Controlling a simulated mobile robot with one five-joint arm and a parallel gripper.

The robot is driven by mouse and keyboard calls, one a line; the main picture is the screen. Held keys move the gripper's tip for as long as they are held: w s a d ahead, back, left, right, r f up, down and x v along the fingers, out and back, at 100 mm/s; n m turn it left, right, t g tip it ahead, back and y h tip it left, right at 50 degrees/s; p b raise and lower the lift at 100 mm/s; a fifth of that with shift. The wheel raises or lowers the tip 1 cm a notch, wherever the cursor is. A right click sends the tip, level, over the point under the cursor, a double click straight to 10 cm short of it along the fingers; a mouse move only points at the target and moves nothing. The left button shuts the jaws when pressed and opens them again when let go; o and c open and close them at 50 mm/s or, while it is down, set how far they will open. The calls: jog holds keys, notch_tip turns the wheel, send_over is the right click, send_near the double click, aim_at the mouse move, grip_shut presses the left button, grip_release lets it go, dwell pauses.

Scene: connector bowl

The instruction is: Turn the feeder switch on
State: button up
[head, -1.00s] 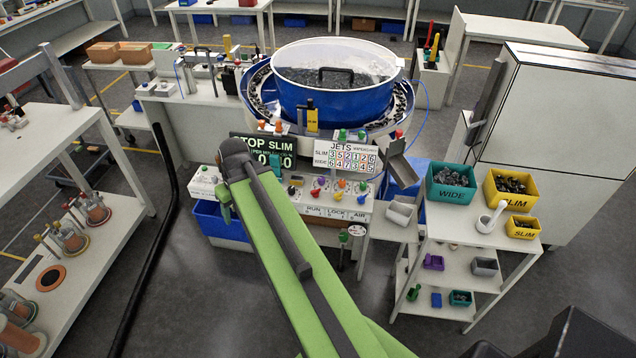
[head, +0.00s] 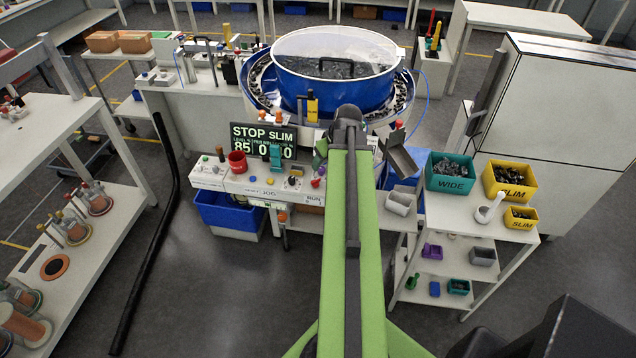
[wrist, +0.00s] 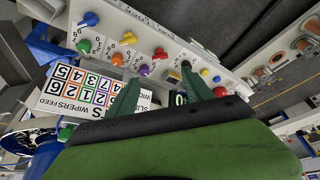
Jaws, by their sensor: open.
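The white control panel (head: 240,183) stands in front of the blue bowl feeder (head: 335,88). It bears coloured knobs, a red round part (head: 237,163) and a teal upright switch (head: 275,157). I cannot tell which control is the feeder switch. My arm reaches over the panel's right part and hides it in the head view. In the wrist view my gripper (wrist: 160,88) is open, its two green fingers apart with nothing seen held between them. Beyond the fingers is a row of coloured knobs, including a purple knob (wrist: 144,70) and a black-tipped lever (wrist: 186,66).
A black display (head: 263,140) reads STOP SLIM. A number sign (wrist: 85,88) lies near the fingers. A metal chute (head: 398,155) and a shelf with a teal WIDE bin (head: 452,172) and yellow SLIM bins (head: 510,182) stand to the right.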

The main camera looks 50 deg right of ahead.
aim_at(316, 180)
jog(key=b+x, duration=1.1)
jog(key=x, duration=0.3)
jog(key=shift+r, duration=0.1)
grip_shut()
